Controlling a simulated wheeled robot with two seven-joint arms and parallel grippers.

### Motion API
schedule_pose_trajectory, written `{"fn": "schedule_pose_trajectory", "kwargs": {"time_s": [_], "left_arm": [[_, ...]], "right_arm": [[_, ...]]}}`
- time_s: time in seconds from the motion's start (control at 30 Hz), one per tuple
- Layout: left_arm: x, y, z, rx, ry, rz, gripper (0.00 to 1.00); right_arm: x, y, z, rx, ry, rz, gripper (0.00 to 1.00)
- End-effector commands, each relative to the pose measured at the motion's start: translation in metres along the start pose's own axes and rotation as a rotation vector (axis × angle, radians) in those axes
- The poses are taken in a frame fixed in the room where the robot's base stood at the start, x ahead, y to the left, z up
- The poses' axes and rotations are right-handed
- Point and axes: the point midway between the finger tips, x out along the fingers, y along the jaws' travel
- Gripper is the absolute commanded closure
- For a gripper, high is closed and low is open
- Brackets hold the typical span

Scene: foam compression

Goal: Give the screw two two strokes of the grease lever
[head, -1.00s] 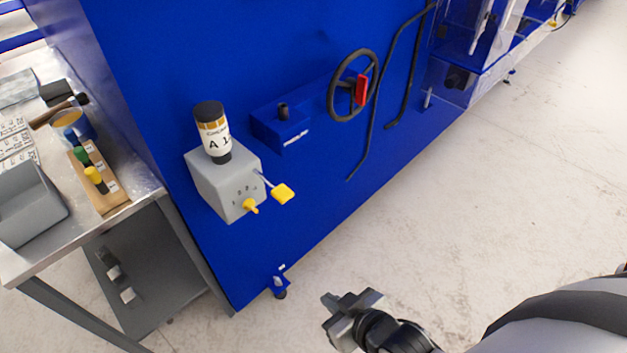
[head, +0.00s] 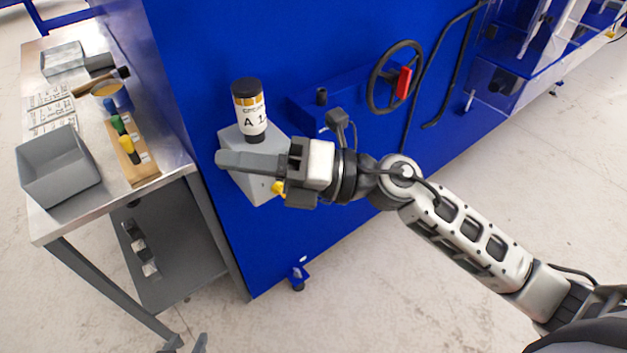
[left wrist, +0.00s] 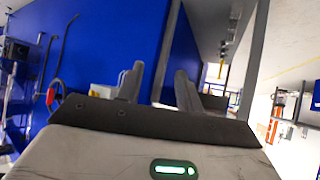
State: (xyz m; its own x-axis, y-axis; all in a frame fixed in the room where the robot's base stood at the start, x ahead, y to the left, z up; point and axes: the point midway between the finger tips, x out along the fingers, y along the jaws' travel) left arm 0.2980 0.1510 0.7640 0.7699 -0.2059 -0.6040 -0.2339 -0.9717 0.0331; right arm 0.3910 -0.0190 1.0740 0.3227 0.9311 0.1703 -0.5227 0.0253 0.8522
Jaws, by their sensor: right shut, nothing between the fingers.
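The grey grease box (head: 232,140) is fixed to the blue machine wall, with a cartridge (head: 249,112) marked "A 1" upright on top. A small yellow knob (head: 278,188) on its front shows just below my right gripper.
A steel table (head: 180,155) at the left holds a grey bin (head: 60,170), a wooden rack (head: 133,155) with coloured-capped pieces, and a hammer. A handwheel (head: 394,77) with a red grip is on the machine. The floor at the right is clear.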

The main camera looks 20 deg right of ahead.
Motion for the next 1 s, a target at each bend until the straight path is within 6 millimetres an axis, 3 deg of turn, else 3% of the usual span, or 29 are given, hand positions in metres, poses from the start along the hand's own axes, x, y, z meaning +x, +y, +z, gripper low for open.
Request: {"fn": "schedule_pose_trajectory", "kwargs": {"time_s": [0.03,0.13,0.2,0.3,0.4,0.53,1.0], "left_arm": [[0.004,0.001,0.005,0.000,0.000,0.004,0.64],[0.007,0.002,0.009,0.001,-0.003,0.008,0.64],[0.008,0.002,0.009,0.001,0.000,0.009,0.64],[0.008,0.003,0.009,0.001,0.004,0.011,0.64],[0.008,0.003,0.009,0.002,0.004,0.012,0.64],[0.007,0.003,0.009,0.003,0.005,0.013,0.64],[0.008,0.003,0.010,0.003,0.006,0.014,0.64]], "right_arm": [[0.001,-0.003,-0.010,-0.271,0.179,-0.062,1.00],[-0.015,-0.029,-0.010,-0.728,0.482,-0.251,1.00],[-0.037,-0.049,0.011,-0.988,0.647,-0.419,1.00],[-0.065,-0.063,0.047,-1.221,0.787,-0.630,1.00],[-0.083,-0.066,0.073,-1.336,0.853,-0.768,1.00],[-0.095,-0.065,0.091,-1.400,0.887,-0.858,1.00],[-0.098,-0.069,0.091,-1.407,0.892,-0.872,1.00]]}}
